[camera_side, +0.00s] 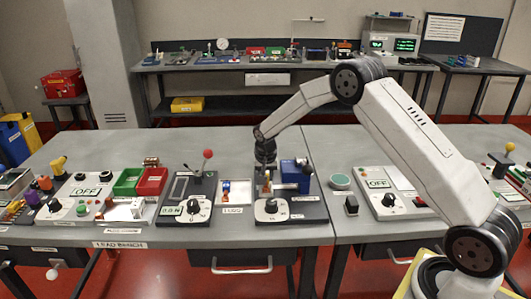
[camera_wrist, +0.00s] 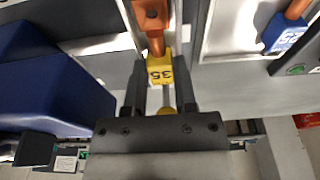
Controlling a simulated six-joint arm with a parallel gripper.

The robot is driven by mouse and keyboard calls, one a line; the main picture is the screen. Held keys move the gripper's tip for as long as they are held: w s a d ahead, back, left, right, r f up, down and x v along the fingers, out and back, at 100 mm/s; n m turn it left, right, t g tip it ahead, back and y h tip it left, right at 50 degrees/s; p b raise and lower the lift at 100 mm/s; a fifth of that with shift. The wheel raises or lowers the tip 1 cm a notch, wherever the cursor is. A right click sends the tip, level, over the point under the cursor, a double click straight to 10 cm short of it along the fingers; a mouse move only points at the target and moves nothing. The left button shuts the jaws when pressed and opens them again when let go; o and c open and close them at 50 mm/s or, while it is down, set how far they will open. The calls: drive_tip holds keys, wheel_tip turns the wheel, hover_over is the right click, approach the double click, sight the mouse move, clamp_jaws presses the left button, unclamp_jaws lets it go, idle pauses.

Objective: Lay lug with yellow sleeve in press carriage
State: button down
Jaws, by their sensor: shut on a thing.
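The lug with yellow sleeve (camera_wrist: 160,73) is between the fingertips of my gripper (camera_wrist: 160,84) in the wrist view. Its sleeve is marked 35 and its copper end (camera_wrist: 152,20) points to the top of the picture. My gripper is shut on it. In the side view my gripper (camera_side: 266,178) is low over the left part of the press (camera_side: 290,208), beside its blue body. The blue body (camera_wrist: 50,85) also shows at left in the wrist view. I cannot make out the carriage clearly, nor whether the lug touches it.
A lug with blue sleeve (camera_wrist: 285,33), marked 25, lies in the white lug tray (camera_side: 236,203) left of the press. A lever with a red knob (camera_side: 208,154) stands on the unit farther left. Green (camera_side: 127,182) and red (camera_side: 151,181) bins stand beyond that.

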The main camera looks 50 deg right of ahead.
drive_tip(key=shift+c, duration=1.7)
unclamp_jaws()
drive_tip(key=shift+v, duration=3.95)
drive_tip(key=shift+s+a, duration=0.15)
drive_tip(key=shift+s, duration=0.05)
drive_tip(key=s+a+n, duration=0.4)
drive_tip(key=s+a, duration=0.1)
drive_tip(key=s, duration=0.8)
drive_tip(key=s+a+r+n+y, duration=0.1)
drive_tip(key=s+a+n, duration=0.4)
drive_tip(key=s, duration=0.8)
drive_tip(key=shift+a+t+y, duration=0.3)
drive_tip(key=shift+a+t, duration=0.1)
drive_tip(key=shift+a, duration=0.05)
